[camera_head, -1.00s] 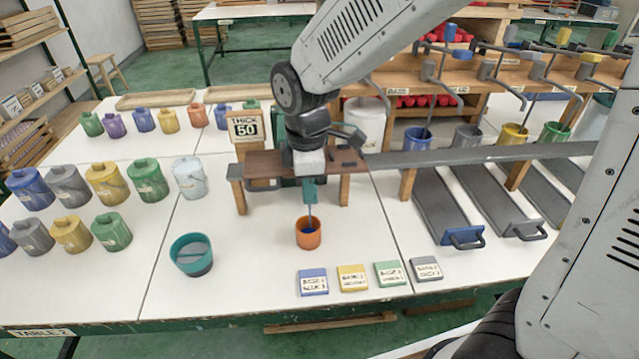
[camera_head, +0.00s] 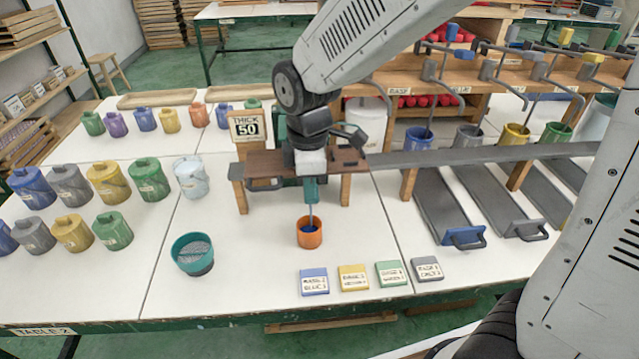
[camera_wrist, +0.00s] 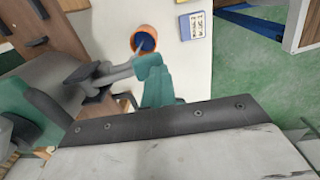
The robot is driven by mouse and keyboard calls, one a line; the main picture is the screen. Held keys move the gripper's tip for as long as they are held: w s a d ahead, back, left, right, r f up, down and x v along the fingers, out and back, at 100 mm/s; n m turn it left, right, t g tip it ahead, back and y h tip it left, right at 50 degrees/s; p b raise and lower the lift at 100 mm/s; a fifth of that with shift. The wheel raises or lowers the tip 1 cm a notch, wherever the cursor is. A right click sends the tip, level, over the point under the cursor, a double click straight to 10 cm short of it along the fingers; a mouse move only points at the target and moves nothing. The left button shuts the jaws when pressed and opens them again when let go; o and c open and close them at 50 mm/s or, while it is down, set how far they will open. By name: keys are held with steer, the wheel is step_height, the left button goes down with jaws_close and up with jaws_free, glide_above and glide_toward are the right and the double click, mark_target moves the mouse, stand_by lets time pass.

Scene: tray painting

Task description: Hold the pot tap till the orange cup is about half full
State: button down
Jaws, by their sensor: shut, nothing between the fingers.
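The orange cup (camera_head: 310,238) stands upright on the white table in front of the small wooden stand (camera_head: 345,192). It also shows in the wrist view (camera_wrist: 135,33) with blue paint inside; I cannot judge the level exactly. A thin bluish-grey strand runs down into the cup in the head view. The grey tap (camera_wrist: 95,72) shows in the wrist view beside my teal gripper fingers (camera_wrist: 153,72). My gripper (camera_head: 311,192) is shut with nothing held, above and just behind the cup; contact with the tap is unclear. The pot is mostly hidden behind my arm.
A sign reading THICK 50 (camera_head: 247,128) stands behind the stand. A teal bowl (camera_head: 188,258) is left of the cup. Labelled blue, yellow, green and grey tiles lie front right, starting with the blue one (camera_head: 314,281). Lidded pots fill the left. Table between bowl and cup is clear.

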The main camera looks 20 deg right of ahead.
steer(key=s+r, duration=0.3)
steer(key=r, duration=1)
steer(key=shift+s+a+r, duration=0.15)
steer(key=shift+a+r, duration=0.1)
steer(key=shift+r, duration=0.05)
steer(key=s+d+f+m+t, duration=0.1)
steer(key=s+d+f+m, duration=0.1)
steer(key=s+d+m, duration=1.4)
steer(key=shift+s+f, duration=0.3)
steer(key=shift+f, duration=0.05)
stand_by(0.5)
